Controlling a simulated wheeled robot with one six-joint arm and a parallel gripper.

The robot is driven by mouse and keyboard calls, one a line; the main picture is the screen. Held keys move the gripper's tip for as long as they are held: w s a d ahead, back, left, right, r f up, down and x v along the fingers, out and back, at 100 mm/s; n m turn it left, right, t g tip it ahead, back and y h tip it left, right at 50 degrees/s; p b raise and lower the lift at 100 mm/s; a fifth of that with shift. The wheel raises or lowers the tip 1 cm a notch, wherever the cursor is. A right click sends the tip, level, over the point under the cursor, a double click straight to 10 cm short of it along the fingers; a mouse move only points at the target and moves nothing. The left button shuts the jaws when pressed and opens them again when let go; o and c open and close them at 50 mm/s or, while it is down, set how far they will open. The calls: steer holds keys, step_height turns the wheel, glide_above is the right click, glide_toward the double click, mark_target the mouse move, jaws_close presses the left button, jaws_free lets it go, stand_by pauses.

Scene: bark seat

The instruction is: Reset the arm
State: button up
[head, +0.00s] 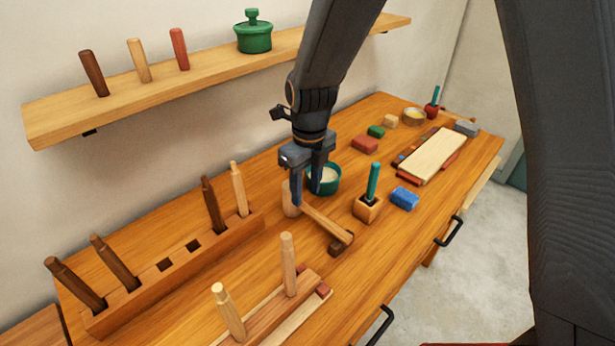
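My gripper (307,196) hangs over the middle of the wooden bench, pointing down. Its two fingers look parted, with a gap between them. A wooden mallet-like tool lies just below, with a pale round head (287,203) and a light handle (322,223) ending at a dark brown block (341,243). The left finger overlaps the head end in the picture, so I cannot tell whether it touches. The right finger is in front of a green cup (332,187) with pale contents. My arm rises from the gripper to the top of the picture.
A peg rack (180,272) holding several wooden handles stands at the left. A wooden block (366,208) with a teal-handled tool and a blue block (404,198) are right of the gripper. A wall shelf (210,72) carries pegs and a green pot (253,36).

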steer(key=shift+d+n, duration=0.4)
steer(key=s+d+n+b, duration=0.1)
steer(key=s+d+n, duration=0.2)
steer(key=d+n, duration=0.4)
steer(key=s+d+r+n+b, duration=0.1)
steer(key=s+d+n, duration=0.3)
steer(key=d+n, duration=0.4)
steer(key=s+d+n+t+b, duration=0.1)
steer(key=s+d+n+b, duration=0.1)
steer(key=d+n, duration=0.5)
steer(key=shift+s+d+r+n, duration=0.2)
steer(key=shift+s+n, duration=0.5)
steer(key=shift+n, duration=1.1)
